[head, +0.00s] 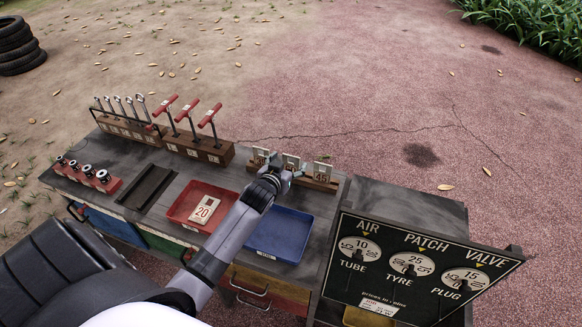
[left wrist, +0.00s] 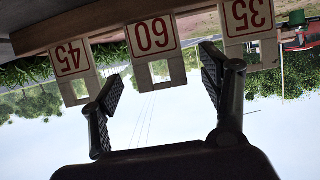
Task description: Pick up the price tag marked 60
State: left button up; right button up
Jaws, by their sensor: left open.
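The price tag marked 60 (left wrist: 152,35) is white with red digits and hangs in the middle of the left wrist view, which is upside down. In the head view it is the middle tag (head: 291,161) on the wooden tag rack (head: 318,185), partly hidden by my gripper. My left gripper (head: 282,170) is open and empty in front of the rack. In the left wrist view its fingers (left wrist: 162,80) are apart, one to each side of the 60 tag's cut-out end. I cannot tell whether they touch it. My right gripper is not in view.
Tags marked 45 (left wrist: 70,60) and 35 (left wrist: 248,17) flank the 60 tag closely. A red tray (head: 180,212) holds a tag marked 20 (head: 203,209). A blue tray (head: 283,240) looks empty. Red-handled tools (head: 190,108) stand in a block at the left, and a price board (head: 410,265) rises at the right.

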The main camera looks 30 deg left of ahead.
aim_at(291, 167)
pick_arm(q)
jog(key=shift+x, duration=1.55)
jog(key=shift+s+d+f, duration=0.1)
jog(key=c, duration=0.9)
